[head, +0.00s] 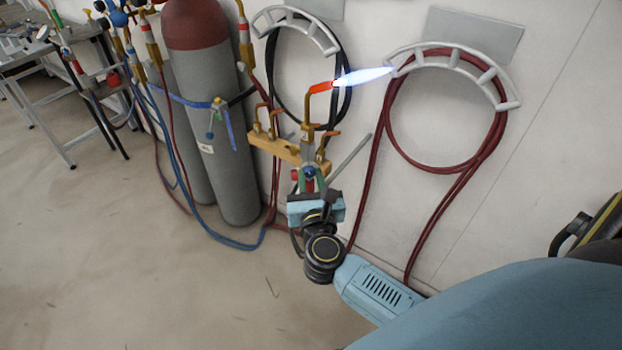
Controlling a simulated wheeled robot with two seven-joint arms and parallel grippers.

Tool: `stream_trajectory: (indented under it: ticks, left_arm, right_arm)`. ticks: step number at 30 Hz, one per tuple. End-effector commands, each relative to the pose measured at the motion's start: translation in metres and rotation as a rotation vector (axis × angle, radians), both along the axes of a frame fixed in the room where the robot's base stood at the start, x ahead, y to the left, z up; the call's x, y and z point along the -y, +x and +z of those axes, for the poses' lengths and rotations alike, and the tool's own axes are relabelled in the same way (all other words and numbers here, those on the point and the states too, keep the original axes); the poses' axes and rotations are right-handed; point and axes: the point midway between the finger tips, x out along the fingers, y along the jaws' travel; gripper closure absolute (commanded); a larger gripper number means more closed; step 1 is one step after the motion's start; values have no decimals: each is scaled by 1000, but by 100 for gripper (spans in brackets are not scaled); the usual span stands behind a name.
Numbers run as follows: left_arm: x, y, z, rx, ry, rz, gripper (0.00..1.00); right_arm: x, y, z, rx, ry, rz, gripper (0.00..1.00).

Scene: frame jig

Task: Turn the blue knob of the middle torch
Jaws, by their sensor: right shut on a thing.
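A lit torch with an orange-red curved tip (321,88) stands above the gold rack (275,148). A blue-white flame (363,76) points right from it. My right gripper (310,182) is shut at the lower part of this torch, just under the rack's right end. Small red and green parts show at the jaws. Other torches with red-and-yellow handles stand to the left, one at the middle left (152,45) and one beside the cylinder (245,45). My left gripper is not in view.
A grey gas cylinder (222,120) with a red top stands left of the rack. Red and black hoses hang on white wall hooks (455,60) behind. Blue and red hoses run down to the floor. Metal tables (30,60) stand far left. Open floor (90,250) lies front left.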

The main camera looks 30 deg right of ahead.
Motion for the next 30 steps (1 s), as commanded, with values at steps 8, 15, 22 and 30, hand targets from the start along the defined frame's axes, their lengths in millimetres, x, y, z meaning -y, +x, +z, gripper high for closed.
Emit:
stream_trajectory:
  ticks: [8, 15, 22, 30]
  left_arm:
    - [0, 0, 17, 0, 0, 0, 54]
    - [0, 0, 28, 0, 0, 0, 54]
    - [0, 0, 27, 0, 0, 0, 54]
    - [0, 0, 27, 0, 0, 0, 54]
  right_arm:
    - [0, -1, 3, -68, -148, -3, 99]
    - [0, 0, 1, -149, -346, 0, 99]
    - [0, 0, 0, -151, -352, 0, 99]
    - [0, 0, 0, -150, -351, 0, 54]
